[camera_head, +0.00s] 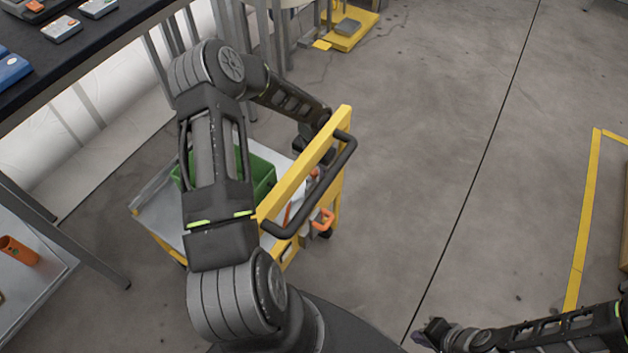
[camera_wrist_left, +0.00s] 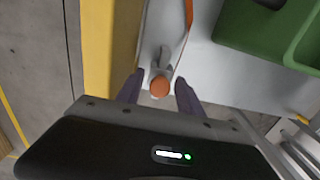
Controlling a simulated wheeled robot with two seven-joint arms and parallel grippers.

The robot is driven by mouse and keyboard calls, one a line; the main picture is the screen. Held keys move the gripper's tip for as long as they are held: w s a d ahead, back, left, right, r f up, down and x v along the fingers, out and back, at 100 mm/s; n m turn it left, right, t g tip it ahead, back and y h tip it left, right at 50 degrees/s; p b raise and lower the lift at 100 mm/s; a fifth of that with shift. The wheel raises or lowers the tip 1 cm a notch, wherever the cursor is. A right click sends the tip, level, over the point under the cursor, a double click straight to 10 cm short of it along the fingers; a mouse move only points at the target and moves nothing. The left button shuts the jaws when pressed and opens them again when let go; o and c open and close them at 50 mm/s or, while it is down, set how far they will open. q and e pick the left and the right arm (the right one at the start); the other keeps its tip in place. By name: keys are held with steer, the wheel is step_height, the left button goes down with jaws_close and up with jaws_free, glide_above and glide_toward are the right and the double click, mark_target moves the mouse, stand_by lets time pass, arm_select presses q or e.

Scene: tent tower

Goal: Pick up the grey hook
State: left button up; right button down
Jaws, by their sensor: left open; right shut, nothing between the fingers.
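In the left wrist view a small grey piece (camera_wrist_left: 164,58) with a round orange end (camera_wrist_left: 160,87) lies on the pale cart tray (camera_wrist_left: 205,70). It looks like the grey hook, but its full shape is hard to tell. My left gripper (camera_wrist_left: 158,92) is open, with its two fingers on either side of the orange end; whether they touch it is unclear. In the head view the left wrist is over the cart, and its fingertips are hidden behind the cart's yellow end panel (camera_head: 300,172). My right gripper (camera_head: 428,335) is shut and empty at the bottom right, over the floor.
A green bin (camera_head: 262,174) stands in the cart and shows beside the gripper in the left wrist view (camera_wrist_left: 262,32). An orange strip (camera_wrist_left: 188,14) lies near the grey piece. The cart's black handle (camera_head: 325,190) juts right. A dark table (camera_head: 100,45) is upper left.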

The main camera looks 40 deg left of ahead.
arm_select(q)
step_height(320, 180, down, 2)
steer(key=shift+f, duration=0.15)
steer(key=shift+c, duration=0.4)
jaws_close()
stand_by(0.4)
